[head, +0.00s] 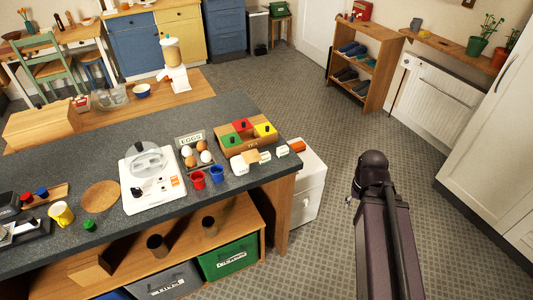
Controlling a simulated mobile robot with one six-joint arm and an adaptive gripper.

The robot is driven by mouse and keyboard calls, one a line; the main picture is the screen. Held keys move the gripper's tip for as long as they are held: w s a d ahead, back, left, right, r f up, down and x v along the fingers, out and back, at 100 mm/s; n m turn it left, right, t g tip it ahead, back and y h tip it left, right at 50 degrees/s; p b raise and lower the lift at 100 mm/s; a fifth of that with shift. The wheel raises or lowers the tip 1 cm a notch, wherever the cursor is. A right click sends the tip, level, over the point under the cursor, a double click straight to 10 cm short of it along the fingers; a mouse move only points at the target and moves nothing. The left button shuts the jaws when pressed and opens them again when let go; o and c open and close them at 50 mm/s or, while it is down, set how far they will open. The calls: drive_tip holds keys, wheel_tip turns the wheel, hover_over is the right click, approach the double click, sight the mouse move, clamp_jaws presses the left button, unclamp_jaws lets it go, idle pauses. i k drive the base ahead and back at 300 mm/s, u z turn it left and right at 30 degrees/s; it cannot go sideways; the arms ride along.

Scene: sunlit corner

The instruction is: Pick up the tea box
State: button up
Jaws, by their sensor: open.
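The tea box (252,147) is a wooden box with a dark TEA label on its front, seen in the head view. It stands near the right end of the dark grey counter (110,135). Red, green and yellow squares with small dark knobs show in its top. Several small pale blocks sit close in front of it. My arm shows to the right of the counter, over the floor and apart from the box. My gripper is not seen.
An egg holder labelled EGGS (189,139) stands left of the tea box. Red (198,180) and blue (217,174) cups stand in front. A white appliance (152,176) is further left. A white cabinet (308,185) adjoins the counter's right end. Patterned floor lies clear behind.

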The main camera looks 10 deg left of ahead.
sight(282, 151)
drive_tip(key=u, duration=0.55)
drive_tip(key=k, duration=0.65)
drive_tip(key=i, duration=0.65)
drive_tip(key=u, duration=0.05)
